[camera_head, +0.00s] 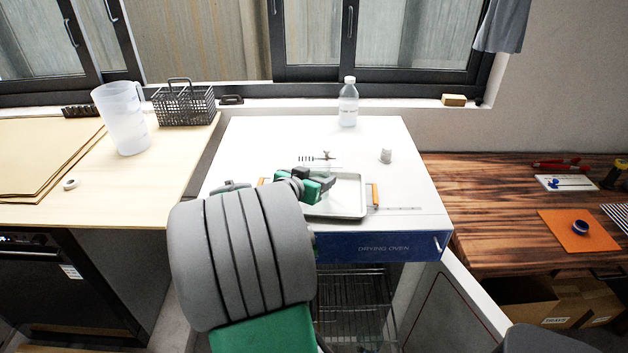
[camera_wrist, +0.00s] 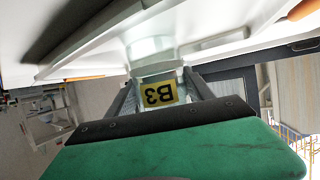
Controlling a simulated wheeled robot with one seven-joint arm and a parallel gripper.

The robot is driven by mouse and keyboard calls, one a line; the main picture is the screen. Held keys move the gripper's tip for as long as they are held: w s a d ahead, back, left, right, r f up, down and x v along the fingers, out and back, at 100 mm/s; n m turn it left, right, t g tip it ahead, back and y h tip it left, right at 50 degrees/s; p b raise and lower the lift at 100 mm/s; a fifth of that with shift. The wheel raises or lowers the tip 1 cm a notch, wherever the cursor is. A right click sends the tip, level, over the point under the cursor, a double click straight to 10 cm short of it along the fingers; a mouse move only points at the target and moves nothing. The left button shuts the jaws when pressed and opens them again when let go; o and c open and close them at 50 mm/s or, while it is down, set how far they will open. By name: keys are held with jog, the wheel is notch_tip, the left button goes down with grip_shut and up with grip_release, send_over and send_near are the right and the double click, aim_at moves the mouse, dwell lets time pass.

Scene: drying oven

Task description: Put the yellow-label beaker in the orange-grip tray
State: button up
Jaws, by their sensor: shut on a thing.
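The yellow-label beaker (camera_wrist: 150,48) is clear, and its yellow label reads B3, upside down in the wrist view. My gripper (camera_wrist: 160,88) is shut on it, with one finger on each side of the label. In the head view my gripper (camera_head: 312,187) is over the left part of the orange-grip tray (camera_head: 350,213), and the held beaker is mostly hidden there. The tray is shallow and pale, with an orange grip (camera_head: 375,196) at its right end. It lies on the white oven top. I cannot tell whether the beaker touches the tray floor.
A clear bottle (camera_head: 348,106) stands at the back of the oven top (camera_head: 260,135). A wire basket (camera_head: 184,105) and a plastic jug (camera_head: 122,120) are on the left counter. The oven top's right side is mostly clear.

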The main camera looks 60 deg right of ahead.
jog(key=shift+f, duration=0.15)
jog(key=o, duration=1.4)
